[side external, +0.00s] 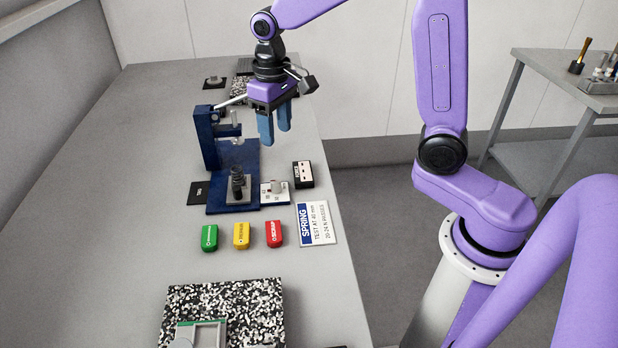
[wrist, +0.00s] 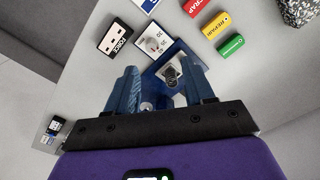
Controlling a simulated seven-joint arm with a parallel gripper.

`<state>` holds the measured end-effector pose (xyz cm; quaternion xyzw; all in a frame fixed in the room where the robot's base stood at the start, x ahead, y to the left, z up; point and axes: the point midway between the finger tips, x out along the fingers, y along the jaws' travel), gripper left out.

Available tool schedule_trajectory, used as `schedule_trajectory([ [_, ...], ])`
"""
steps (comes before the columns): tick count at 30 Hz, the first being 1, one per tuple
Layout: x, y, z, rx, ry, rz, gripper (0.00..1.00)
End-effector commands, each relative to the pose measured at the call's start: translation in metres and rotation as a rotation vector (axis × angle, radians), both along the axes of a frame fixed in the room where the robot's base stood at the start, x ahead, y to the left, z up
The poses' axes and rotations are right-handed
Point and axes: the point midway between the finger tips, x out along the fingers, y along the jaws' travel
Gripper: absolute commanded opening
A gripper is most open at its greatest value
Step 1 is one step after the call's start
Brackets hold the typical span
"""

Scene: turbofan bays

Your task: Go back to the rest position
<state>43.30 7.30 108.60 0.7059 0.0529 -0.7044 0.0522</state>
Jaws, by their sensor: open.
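My gripper (side external: 275,137) is open and empty, pointing down above the table, to the right of and higher than the blue press's column. In the wrist view its two blue fingers (wrist: 160,78) stand apart with nothing held between them. The blue test press (side external: 210,137) stands on the grey table below. A dark coil spring (side external: 238,180) is upright on the press base. The spring also shows between and beyond the fingers in the wrist view (wrist: 171,75).
Beside the press are a dial plate (side external: 268,196) and a black force display (side external: 303,174). Green (side external: 209,238), yellow (side external: 241,236) and red (side external: 274,233) blocks lie in front, next to a spring card (side external: 316,224). A speckled slab (side external: 260,300) is nearest. The table's left side is clear.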

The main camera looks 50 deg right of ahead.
Motion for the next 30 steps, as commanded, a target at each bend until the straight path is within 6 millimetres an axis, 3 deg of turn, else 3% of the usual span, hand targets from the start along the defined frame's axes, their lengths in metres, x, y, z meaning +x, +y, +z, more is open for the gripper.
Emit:
schedule_trajectory([
  [6,-0.048,0.014,0.002,0.003,-0.007,0.186,0.53],
  [15,-0.119,0.018,0.001,0.007,-0.013,0.437,0.53],
  [30,-0.240,-0.008,-0.010,0.016,-0.022,0.842,0.53],
])
